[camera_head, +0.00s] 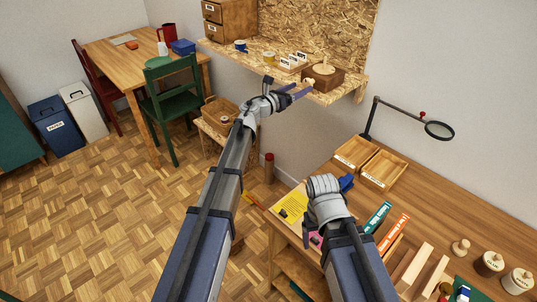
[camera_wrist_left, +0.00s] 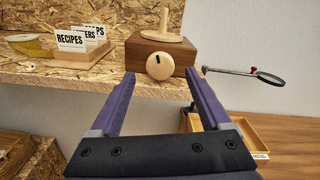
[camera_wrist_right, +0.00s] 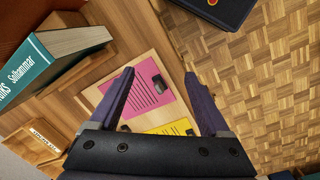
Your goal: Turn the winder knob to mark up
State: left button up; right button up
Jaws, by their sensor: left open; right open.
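The winder is a dark wooden box (camera_wrist_left: 180,52) with a pale disc and upright peg (camera_wrist_left: 166,26) on top. It stands on the chipboard shelf and also shows in the head view (camera_head: 325,79). Its round pale knob (camera_wrist_left: 160,67) is on the front, with a short black mark near the top of its face, slightly left of centre. My left gripper (camera_head: 298,91) is open in front of the knob. In the left wrist view the knob appears between the fingertips, beyond them, and nothing is gripped. My right gripper (camera_wrist_right: 160,78) is open and empty, pointing down above the desk.
On the shelf left of the winder are labelled card holders (camera_wrist_left: 76,40) and a yellow tape roll (camera_wrist_left: 24,46). A magnifier (camera_head: 439,130) on an arm stands on the desk. Below my right gripper lie a pink sheet (camera_wrist_right: 150,97) and a yellow sheet (camera_wrist_right: 178,128).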

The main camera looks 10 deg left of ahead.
jog(key=shift+r, duration=0.25)
jog(key=shift+p, duration=0.3)
jog(key=shift+r, duration=0.2)
pick_arm(q)
jog(key=s+a+r+n+t+y, duration=0.1)
jog(key=s+a+n+t+y, duration=0.15)
jog(key=n+y, duration=0.45)
jog(key=s+a+n+t+y, duration=0.1)
jog(key=s+a+n+y, duration=0.25)
jog(key=n, duration=0.65)
pick_arm(e)
jog(key=shift+r+p, duration=0.25)
jog(key=shift+p, duration=0.15)
jog(key=shift+r, duration=0.25)
pick_arm(q)
jog(key=s+f+n+g+y+p, duration=0.1)
jog(key=s+f+n+g+y, duration=0.2)
jog(key=s+f+n+g, duration=0.7)
jog(key=shift+s+a+f+n, duration=0.25)
jog(key=shift+s+f+n, duration=1.7)
jog(key=shift+s+n, duration=0.75)
pick_arm(e)
jog(key=shift+r, duration=0.5)
pick_arm(q)
jog(key=shift+s+y, duration=0.2)
jog(key=shift+y, duration=0.15)
